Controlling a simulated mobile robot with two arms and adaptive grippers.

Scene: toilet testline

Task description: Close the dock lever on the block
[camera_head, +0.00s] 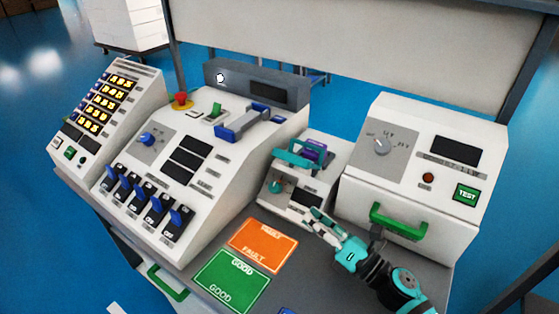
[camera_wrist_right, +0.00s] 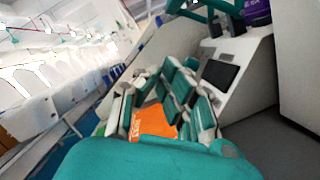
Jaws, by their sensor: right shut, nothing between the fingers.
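A small white dock (camera_head: 322,179) stands between the two larger consoles. A purple block (camera_head: 313,150) sits on its top, and a teal lever (camera_head: 290,157) lies beside and partly around it. In the right wrist view the purple block (camera_wrist_right: 257,12) and teal lever (camera_wrist_right: 192,14) show only at the top edge. I cannot tell whether the lever touches the block. My right gripper (camera_head: 316,216) is shut and empty, in front of and below the dock, apart from the lever. It also shows in the right wrist view (camera_wrist_right: 160,98). My left gripper is out of view.
Left of the dock is a console (camera_head: 205,150) with blue switches. Right is a tester (camera_head: 420,165) with a green handle (camera_head: 402,222). An orange FAULT mat (camera_head: 263,246) and a green GOOD mat (camera_head: 231,281) lie on the grey worktop, left of my right gripper.

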